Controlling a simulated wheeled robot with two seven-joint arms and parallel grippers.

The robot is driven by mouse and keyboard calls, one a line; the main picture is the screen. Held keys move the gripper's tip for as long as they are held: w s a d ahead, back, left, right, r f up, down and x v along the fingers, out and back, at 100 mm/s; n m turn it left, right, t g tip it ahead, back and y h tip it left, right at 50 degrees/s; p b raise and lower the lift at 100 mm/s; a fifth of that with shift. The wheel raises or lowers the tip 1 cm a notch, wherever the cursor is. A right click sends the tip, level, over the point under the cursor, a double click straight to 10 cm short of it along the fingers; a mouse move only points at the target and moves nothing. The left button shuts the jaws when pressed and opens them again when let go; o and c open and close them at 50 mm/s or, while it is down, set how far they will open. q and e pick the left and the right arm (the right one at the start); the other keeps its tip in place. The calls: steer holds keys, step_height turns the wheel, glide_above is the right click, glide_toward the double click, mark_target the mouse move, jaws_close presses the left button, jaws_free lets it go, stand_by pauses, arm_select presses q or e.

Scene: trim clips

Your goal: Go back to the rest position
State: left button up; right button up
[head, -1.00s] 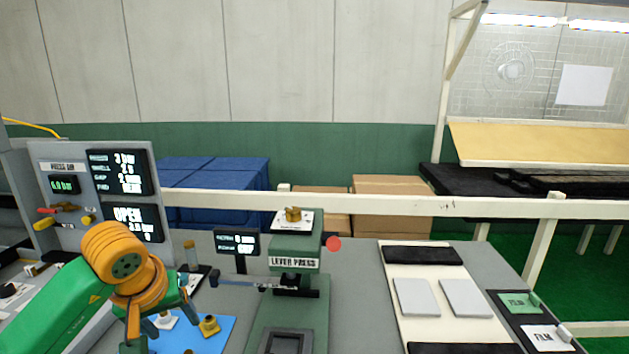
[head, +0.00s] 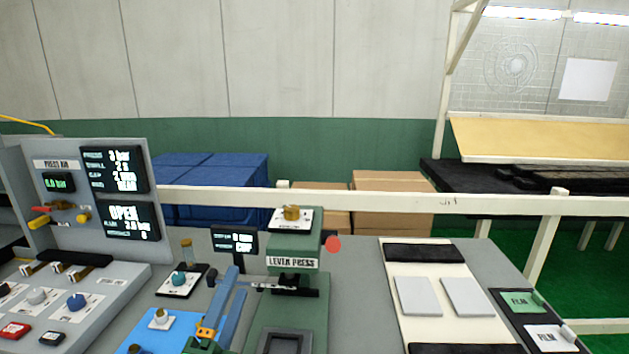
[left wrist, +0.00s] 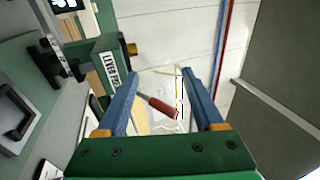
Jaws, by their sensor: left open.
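My left gripper (head: 237,279) is low in the head view, its blue fingers pointing up and away, just left of the green lever press (head: 307,305). In the left wrist view its two fingers (left wrist: 160,75) are apart, with no part held. A red handle (left wrist: 163,107) shows in the gap between them; its distance is unclear. The press also shows in the left wrist view (left wrist: 108,67), left of the fingers. My right gripper is in neither view.
A control panel (head: 75,185) with displays reading OPEN stands at the left. A cream board (head: 435,325) with two grey plates lies right. The grey table between press and board is clear.

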arm_select(q)
steer(key=s+a+f+n+g+y, duration=0.2)
steer(key=s+f+n+g, duration=0.15)
steer(key=f, duration=0.35)
steer(key=s+a+f+n+g+y, duration=0.1)
steer(key=s+a+f+n+g, duration=0.15)
steer(key=f+n, duration=0.3)
steer(key=s+a+f+n+g+y, duration=0.2)
steer(key=f+n+g, duration=0.2)
steer(key=f, duration=0.4)
steer(key=s+d+f+n+g+h, duration=0.2)
steer(key=s+f+n+g, duration=0.45)
steer(key=s, duration=0.85)
step_height(320, 180, down, 24)
steer(key=s+m+g+b, duration=0.2)
steer(key=g+b, duration=0.1)
steer(key=b, duration=0.3)
steer(key=s+a+f+b, duration=0.2)
steer(key=s+f+b, duration=0.2)
steer(key=s+f, duration=0.8)
step_height(320, 180, down, 3)
steer(key=shift+s+f+g, duration=0.1)
steer(key=shift+s+g, duration=0.1)
steer(key=shift+g, duration=0.15)
